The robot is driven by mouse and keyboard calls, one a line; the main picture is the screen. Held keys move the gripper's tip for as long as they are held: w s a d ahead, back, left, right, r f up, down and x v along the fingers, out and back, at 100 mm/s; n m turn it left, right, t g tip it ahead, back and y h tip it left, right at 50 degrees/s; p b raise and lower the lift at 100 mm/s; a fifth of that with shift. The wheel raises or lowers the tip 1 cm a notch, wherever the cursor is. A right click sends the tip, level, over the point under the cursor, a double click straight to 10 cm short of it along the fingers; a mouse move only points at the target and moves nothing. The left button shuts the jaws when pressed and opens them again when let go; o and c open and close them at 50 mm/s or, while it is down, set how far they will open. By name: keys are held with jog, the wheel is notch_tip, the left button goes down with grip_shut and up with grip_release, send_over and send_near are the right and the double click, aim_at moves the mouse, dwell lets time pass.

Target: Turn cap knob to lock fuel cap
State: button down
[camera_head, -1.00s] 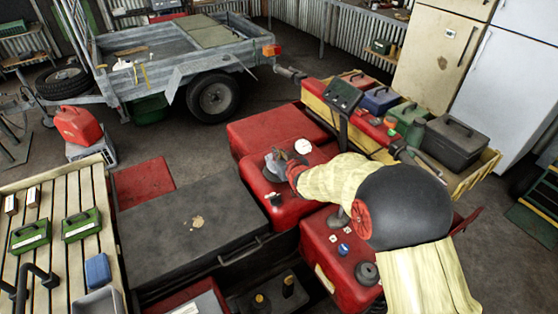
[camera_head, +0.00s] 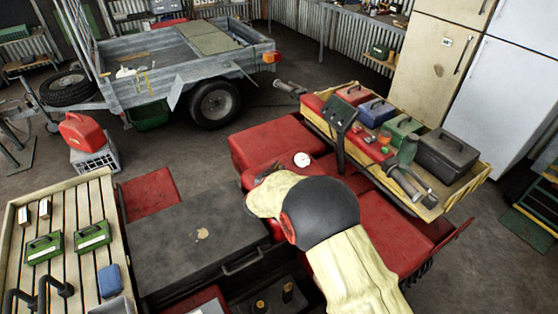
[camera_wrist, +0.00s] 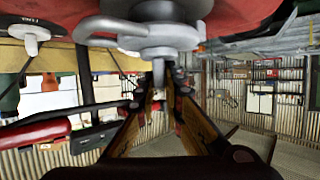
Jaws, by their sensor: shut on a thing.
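The grey metal fuel cap (camera_wrist: 165,40) fills the top middle of the wrist view, on a red tank surface. A narrow tab of the cap's knob (camera_wrist: 158,74) points down between my fingertips. My gripper (camera_wrist: 158,90) is shut on this tab, its two long fingers converging on it. In the head view, the red tank (camera_head: 272,160) is in the middle. My arm's cream sleeve and dark joint cover hide the cap and most of the gripper there. The knob's exact angle cannot be told from the head view.
A white round gauge (camera_head: 302,160) sits on the red body close to my arm. A display on a post (camera_head: 341,113) stands to the right, before a yellow-edged tray of boxes (camera_head: 450,150). A black seat (camera_head: 190,235) lies left. A slatted rack (camera_head: 70,265) is further left.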

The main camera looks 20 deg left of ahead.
jog(key=m+h+p, duration=0.2)
jog(key=p, duration=0.1)
jog(key=shift+s+a+h, duration=0.1)
jog(key=shift+h, duration=0.3)
jog(key=shift+f+m+g+h+p, duration=0.1)
jog(key=shift+m+g+h+p, duration=0.2)
jog(key=shift+m+h+p, duration=0.6)
jog(key=m+h, duration=0.1)
jog(key=m+g+h, duration=0.1)
jog(key=m+h, duration=0.1)
jog(key=shift+f+h, duration=0.2)
jog(key=shift+h, duration=0.1)
jog(key=shift+m+g+h+b, duration=0.7)
jog(key=shift+m+g, duration=0.1)
jog(key=shift+m, duration=0.2)
jog(key=c, duration=2)
grip_release()
jog(key=shift+r, duration=0.1)
jog(key=shift+o, duration=0.5)
jog(key=shift+r, duration=0.1)
